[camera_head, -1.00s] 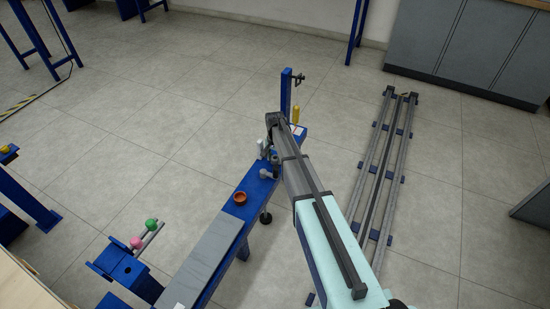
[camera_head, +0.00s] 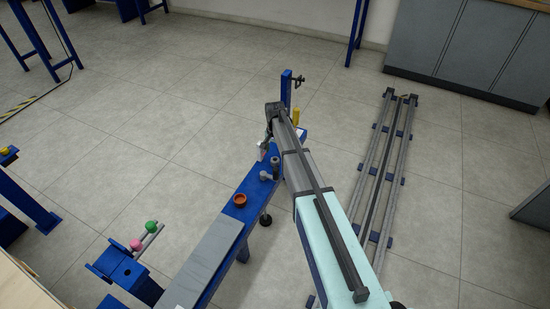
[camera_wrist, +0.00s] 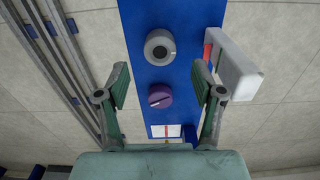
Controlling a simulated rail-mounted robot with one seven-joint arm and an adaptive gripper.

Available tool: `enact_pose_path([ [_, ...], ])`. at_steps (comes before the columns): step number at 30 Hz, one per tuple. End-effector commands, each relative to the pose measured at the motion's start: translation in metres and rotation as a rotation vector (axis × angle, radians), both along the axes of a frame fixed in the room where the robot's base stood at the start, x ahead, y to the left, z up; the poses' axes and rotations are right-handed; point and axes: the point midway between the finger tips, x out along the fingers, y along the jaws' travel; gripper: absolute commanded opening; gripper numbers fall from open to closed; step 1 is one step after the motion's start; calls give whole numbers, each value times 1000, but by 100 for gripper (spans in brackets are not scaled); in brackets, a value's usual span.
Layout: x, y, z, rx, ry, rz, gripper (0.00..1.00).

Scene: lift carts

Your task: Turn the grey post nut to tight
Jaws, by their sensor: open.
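A round grey nut with a dark centre (camera_wrist: 160,47) stands on the blue bench, at the upper middle of the wrist view. A grey upright piece on the bench also shows in the head view (camera_head: 275,165); I cannot tell if it is the same part. My gripper (camera_wrist: 160,80) is open and empty, pointing down over the bench. Its fingers stand wide apart, left and right of the bench strip. The grey nut lies slightly above the line between the fingertips in the picture, and neither finger touches it. In the head view my gripper is mostly hidden by my arm.
A purple knob (camera_wrist: 159,96) sits just below the nut in the wrist view. A pale box-like block (camera_wrist: 236,66) stands close to the right finger. A white card (camera_wrist: 166,131) lies farther down. An orange-brown bowl (camera_head: 240,200) is on the blue bench (camera_head: 228,213).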

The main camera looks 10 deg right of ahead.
Motion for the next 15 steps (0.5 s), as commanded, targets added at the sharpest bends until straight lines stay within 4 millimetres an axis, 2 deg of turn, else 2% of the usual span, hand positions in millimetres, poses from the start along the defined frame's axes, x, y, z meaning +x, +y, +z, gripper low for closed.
enact_pose_path([
  [1, 0, 0, 11, 0, -3, 0, 68],
  [6, 0, 0, 40, 0, -1, -1, 68],
  [10, 0, 0, 54, 0, 0, -1, 68],
  [15, 0, 0, 62, 0, 0, -1, 68],
])
